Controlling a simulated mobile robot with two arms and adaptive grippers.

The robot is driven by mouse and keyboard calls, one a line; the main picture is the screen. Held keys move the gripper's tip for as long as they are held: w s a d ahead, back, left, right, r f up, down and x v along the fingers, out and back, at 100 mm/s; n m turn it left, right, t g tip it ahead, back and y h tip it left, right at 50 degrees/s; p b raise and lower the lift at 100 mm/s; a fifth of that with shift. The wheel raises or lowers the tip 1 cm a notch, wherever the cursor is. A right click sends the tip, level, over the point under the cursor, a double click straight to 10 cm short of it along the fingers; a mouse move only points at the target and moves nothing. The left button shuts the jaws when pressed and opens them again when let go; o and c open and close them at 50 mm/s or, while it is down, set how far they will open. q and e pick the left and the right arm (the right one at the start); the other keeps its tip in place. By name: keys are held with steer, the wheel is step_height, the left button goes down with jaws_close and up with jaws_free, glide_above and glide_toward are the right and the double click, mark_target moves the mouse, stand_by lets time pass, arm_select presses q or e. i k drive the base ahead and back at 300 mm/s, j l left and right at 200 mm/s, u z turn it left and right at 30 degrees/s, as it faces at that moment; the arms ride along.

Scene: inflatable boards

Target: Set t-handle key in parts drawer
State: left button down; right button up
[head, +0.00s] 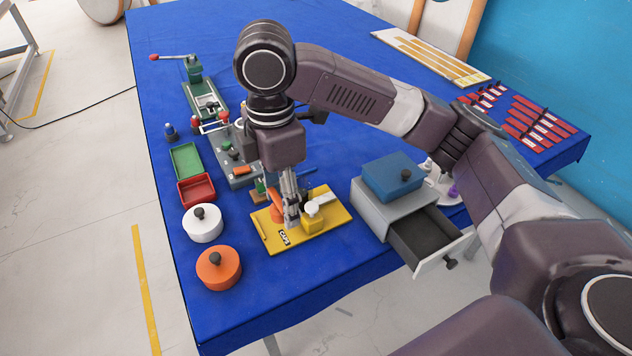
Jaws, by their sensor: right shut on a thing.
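My right gripper (291,222) reaches down from above to the yellow board (262,239) near the table's front. It is shut on what looks like the t-handle key, an orange piece (276,207) at the left of its fingers; the fingers hide much of it. I cannot tell whether the key is clear of the board. The parts drawer (432,246) is pulled out from the light grey cabinet (392,202), right of the gripper. Its dark inside looks empty. My left gripper is not in view.
A white pot (203,224), an orange pot (218,267), a red tray (196,188) and a green tray (186,160) stand at the left. Red-handled tools (535,123) lie far right. Blue cloth is bare between board and cabinet.

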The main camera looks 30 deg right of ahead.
mark_target(417, 237)
steer(key=k+l, duration=0.1)
steer(key=l, duration=0.4)
steer(key=k+l, duration=0.1)
steer(key=l, duration=0.45)
steer(key=k+l, duration=0.1)
steer(key=l, duration=0.4)
